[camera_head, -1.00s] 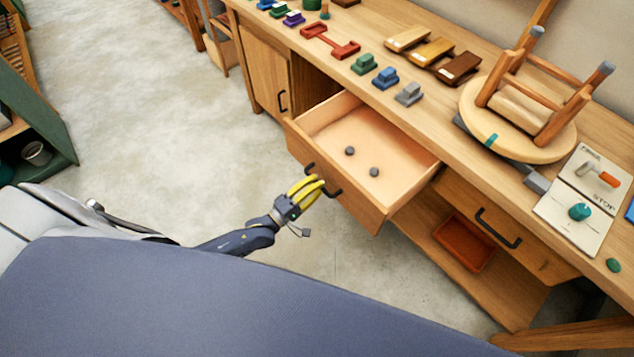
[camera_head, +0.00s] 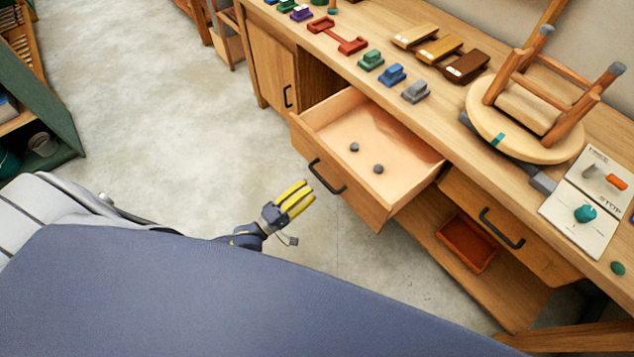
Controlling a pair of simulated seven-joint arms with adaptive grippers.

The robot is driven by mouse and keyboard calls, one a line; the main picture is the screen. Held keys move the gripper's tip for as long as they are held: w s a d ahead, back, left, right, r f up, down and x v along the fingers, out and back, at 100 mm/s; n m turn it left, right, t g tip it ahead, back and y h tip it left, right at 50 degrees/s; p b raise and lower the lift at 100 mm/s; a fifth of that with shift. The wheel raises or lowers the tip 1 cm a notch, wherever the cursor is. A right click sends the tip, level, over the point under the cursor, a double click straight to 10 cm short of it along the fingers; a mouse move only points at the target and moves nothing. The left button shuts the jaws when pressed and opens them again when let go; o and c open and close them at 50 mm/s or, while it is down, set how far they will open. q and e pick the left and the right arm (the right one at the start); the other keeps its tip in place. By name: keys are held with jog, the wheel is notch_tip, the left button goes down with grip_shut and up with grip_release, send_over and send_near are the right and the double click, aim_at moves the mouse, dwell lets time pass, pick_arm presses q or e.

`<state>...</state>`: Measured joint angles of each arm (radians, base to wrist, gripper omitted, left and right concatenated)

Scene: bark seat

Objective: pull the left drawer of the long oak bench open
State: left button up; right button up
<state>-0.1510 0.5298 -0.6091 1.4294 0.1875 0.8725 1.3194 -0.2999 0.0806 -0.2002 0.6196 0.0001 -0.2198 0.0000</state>
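The left drawer (camera_head: 343,180) of the long oak bench (camera_head: 296,68) stands pulled out, and its inside shows. Two small dark grey round pieces lie on its floor. Its black bar handle (camera_head: 327,177) is in plain sight on the front. My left gripper (camera_head: 304,194) has yellow fingers and is in front of the drawer, a short way left of and below the handle. It looks clear of the handle and empty, with its fingers apart. My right gripper does not show.
The right drawer (camera_head: 500,240) is shut, above a shelf with a red-brown tray (camera_head: 466,244). An upturned stool (camera_head: 525,120), coloured blocks and a switch panel (camera_head: 588,205) are on the bench top. The concrete floor (camera_head: 160,110) to the left is clear.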

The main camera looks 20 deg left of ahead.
pick_arm(q)
jog(key=v, duration=0.6)
dwell(0.5)
